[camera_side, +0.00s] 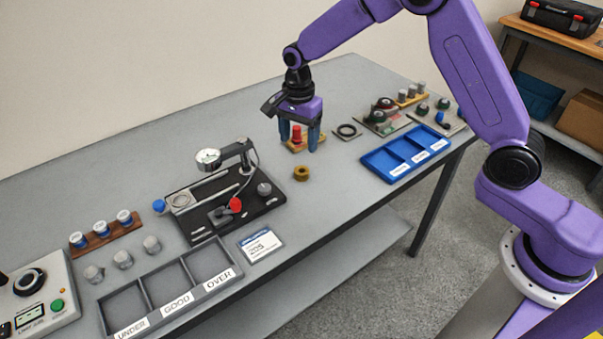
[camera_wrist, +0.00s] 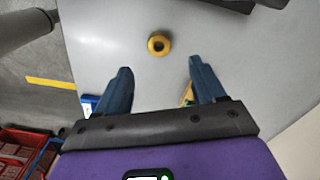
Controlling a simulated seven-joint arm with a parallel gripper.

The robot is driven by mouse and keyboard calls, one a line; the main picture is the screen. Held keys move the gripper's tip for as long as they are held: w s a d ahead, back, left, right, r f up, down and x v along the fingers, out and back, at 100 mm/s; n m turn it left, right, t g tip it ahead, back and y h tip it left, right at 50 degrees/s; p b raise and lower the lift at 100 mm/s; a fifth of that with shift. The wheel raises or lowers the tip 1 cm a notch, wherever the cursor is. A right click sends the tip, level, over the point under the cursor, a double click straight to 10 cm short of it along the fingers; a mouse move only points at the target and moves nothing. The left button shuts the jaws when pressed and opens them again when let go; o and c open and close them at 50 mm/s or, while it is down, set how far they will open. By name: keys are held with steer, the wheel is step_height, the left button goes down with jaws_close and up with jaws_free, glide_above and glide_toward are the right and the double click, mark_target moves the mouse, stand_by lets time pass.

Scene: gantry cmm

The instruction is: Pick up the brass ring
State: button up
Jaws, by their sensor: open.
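The brass ring (camera_side: 302,173) lies flat on the grey table, a short thick yellow ring with a hole in its middle. In the wrist view the brass ring (camera_wrist: 159,44) is beyond the fingertips, roughly midway between them. My gripper (camera_side: 299,141) is open and above the table, behind the ring in the side view. In the wrist view my gripper's blue fingers (camera_wrist: 160,68) are spread wide with nothing between them. The ring is apart from both fingers.
A red piece on a yellow base (camera_side: 297,133) shows between my fingers in the side view. A dial gauge stand (camera_side: 209,158) is to the left. A blue divided tray (camera_side: 377,164) is to the right. Bare table surrounds the ring.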

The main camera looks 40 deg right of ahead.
mark_target(300, 168)
step_height(300, 168, down, 10)
steer(key=shift+s+d+f, duration=0.1)
steer(key=shift+s+f, duration=0.05)
steer(key=shift+f, duration=0.05)
steer(key=c, duration=1.2)
steer(key=shift+c, duration=0.2)
steer(key=shift+r, duration=0.1)
